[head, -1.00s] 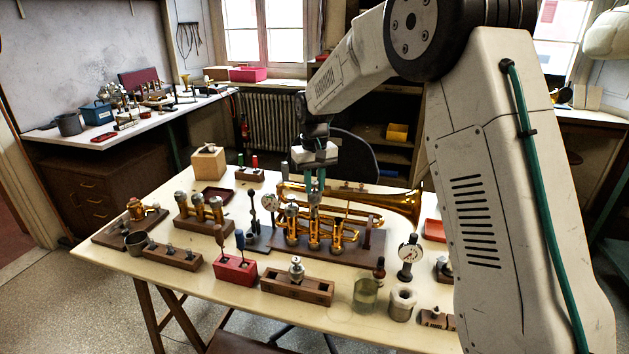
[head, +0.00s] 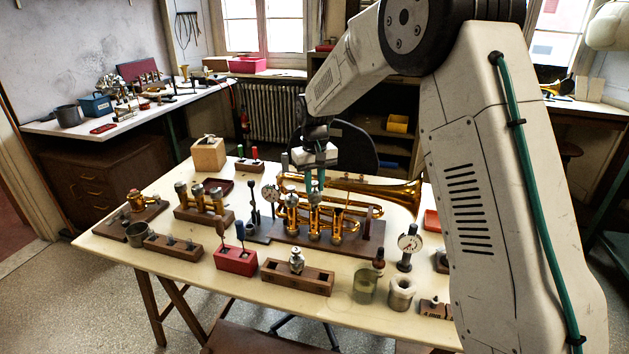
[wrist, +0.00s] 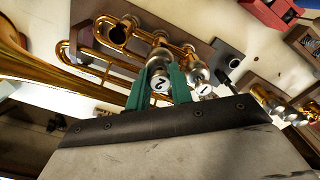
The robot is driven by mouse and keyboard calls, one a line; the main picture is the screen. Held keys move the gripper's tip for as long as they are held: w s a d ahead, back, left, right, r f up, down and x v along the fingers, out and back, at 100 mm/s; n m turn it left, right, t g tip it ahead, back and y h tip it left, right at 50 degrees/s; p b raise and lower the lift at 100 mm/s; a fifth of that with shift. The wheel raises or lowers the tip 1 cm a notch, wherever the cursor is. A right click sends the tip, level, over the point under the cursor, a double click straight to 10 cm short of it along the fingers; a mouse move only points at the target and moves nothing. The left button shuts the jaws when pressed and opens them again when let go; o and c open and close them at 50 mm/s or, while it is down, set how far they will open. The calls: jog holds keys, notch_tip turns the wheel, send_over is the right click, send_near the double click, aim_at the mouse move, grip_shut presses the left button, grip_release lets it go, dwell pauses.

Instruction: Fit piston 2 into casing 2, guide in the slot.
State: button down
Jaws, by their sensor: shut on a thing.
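My gripper (head: 316,188) has green fingers and is shut on piston 2 (wrist: 160,84), whose white cap reads "2" in the wrist view. Its silver body points down at the middle casing, casing 2 (head: 314,226), of the brass horn (head: 395,194). The fingers hide part of it; how deep the piston sits, and where its guide and the slot are, I cannot tell. A piston with a "1" cap (wrist: 205,91) stands in the neighbouring casing. The casing on the other side shows an open mouth (wrist: 117,33). The horn rests on a brown wooden base (head: 345,246).
A wooden block (head: 318,280) holding a silver part, a red block (head: 235,261) and a dial gauge (head: 408,244) stand in front of the horn. Another dial gauge (head: 270,194) stands close by its left side. A glass jar (head: 365,287) is at the front edge.

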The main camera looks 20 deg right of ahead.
jog(key=shift+f, duration=1.25)
jog(key=c, duration=1.2)
grip_release()
jog(key=shift+o, duration=0.2)
jog(key=shift+r, duration=0.15)
notch_tip(320, 180, up, 8)
jog(key=shift+f, duration=0.2)
jog(key=s+d+r, duration=0.1)
jog(key=s+r, duration=0.1)
jog(key=s, duration=1.2)
jog(key=s+d+r+t, duration=0.1)
jog(key=s+r, duration=0.2)
jog(key=s, duration=1.2)
jog(key=s+d+r+m, duration=0.1)
jog(key=s+r, duration=0.2)
jog(key=s, duration=1.2)
